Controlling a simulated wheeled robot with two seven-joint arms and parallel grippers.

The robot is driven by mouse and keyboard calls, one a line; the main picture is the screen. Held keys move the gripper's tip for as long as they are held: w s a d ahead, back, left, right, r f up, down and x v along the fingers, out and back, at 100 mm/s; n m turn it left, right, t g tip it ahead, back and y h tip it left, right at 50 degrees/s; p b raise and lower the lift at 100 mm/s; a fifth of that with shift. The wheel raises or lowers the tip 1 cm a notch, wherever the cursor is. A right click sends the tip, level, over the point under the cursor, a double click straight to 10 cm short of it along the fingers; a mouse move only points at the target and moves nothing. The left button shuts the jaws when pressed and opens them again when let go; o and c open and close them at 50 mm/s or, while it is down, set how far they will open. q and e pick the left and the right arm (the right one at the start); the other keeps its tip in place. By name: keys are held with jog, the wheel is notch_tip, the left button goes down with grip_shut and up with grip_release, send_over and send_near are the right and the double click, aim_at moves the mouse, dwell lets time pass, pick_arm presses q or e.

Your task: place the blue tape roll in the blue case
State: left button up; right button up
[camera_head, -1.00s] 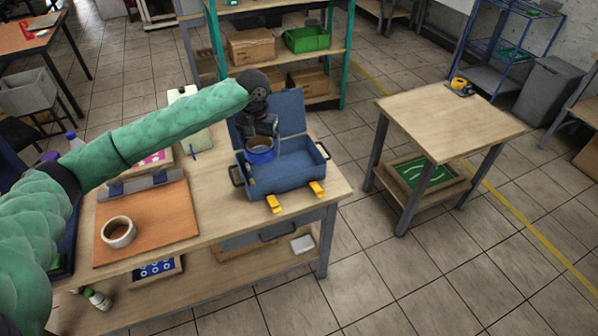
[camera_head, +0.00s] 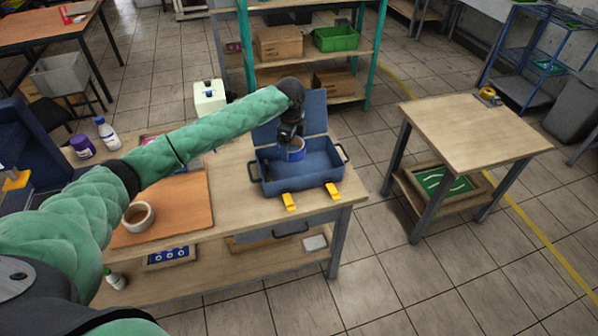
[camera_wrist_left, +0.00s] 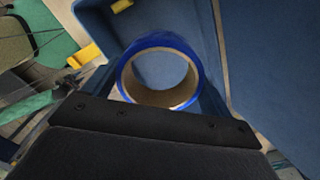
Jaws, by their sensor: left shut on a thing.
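The blue case (camera_head: 318,182) stands open on the workbench, its lid (camera_head: 313,112) raised at the back and its yellow latches at the front. My left gripper (camera_head: 291,140) is over the case, shut on the blue tape roll (camera_head: 291,152). The roll is at the opening of the case; I cannot tell whether it touches the case floor. In the left wrist view the roll (camera_wrist_left: 190,50) shows its brown core, with the blue case wall (camera_wrist_left: 265,60) around it. The gripper fingers are mostly hidden there. My right gripper is not in view.
A white bottle (camera_head: 107,133) and a purple-lidded jar (camera_head: 83,146) stand further left. A side table (camera_head: 470,130) with a yellow item (camera_head: 488,95) stands right, across clear floor.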

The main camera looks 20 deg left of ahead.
pick_arm(q)
jog(key=m, duration=0.1)
jog(key=p, duration=0.2)
send_over(291, 174)
notch_tip(291, 174, down, 6)
jog(key=shift+r, duration=0.2)
jog(key=shift+w+f+p, duration=0.1)
jog(key=shift+f+p, duration=0.25)
jog(key=shift+f, duration=0.3)
notch_tip(291, 174, down, 3)
jog(key=shift+r+p, duration=0.1)
jog(key=shift+p, duration=0.6)
jog(key=shift+f, duration=0.45)
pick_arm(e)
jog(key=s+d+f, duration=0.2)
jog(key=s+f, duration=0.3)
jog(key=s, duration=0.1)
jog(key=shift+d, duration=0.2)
pick_arm(q)
jog(key=o, duration=0.9)
jog(key=shift+f, duration=0.1)
jog(key=shift+c, duration=0.2)
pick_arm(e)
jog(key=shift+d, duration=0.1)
